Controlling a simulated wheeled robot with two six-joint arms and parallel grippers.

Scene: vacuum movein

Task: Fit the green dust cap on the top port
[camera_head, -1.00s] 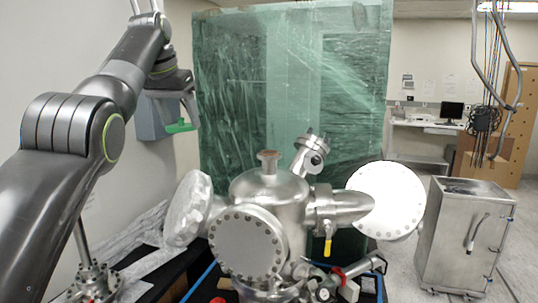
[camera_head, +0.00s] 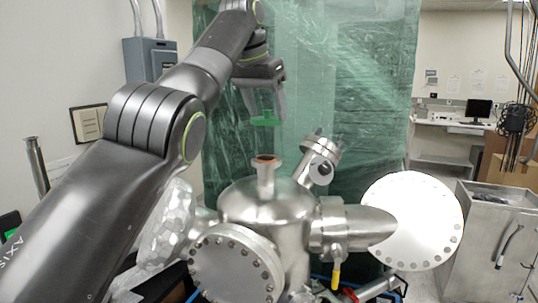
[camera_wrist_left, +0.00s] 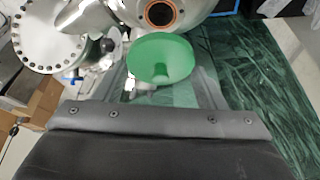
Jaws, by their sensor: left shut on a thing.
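The green dust cap (camera_head: 265,119) is held in my left gripper (camera_head: 264,108), which is shut on it. In the head view the cap hangs level above the top port (camera_head: 265,162), with a clear gap between them. The top port is a short upright flanged neck with a copper-coloured opening, on top of the steel chamber (camera_head: 262,203). In the left wrist view the green cap (camera_wrist_left: 161,62) shows as a round disc with a knob, and the port (camera_wrist_left: 160,13) lies beyond it near the top edge. My right gripper is not in view.
An angled flanged port (camera_head: 319,158) rises close to the right of the top port. A large bright round flange (camera_head: 412,220) and a yellow-handled valve (camera_head: 336,270) are further right. Green plastic sheeting (camera_head: 350,80) hangs behind. A steel cabinet (camera_head: 495,240) stands at right.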

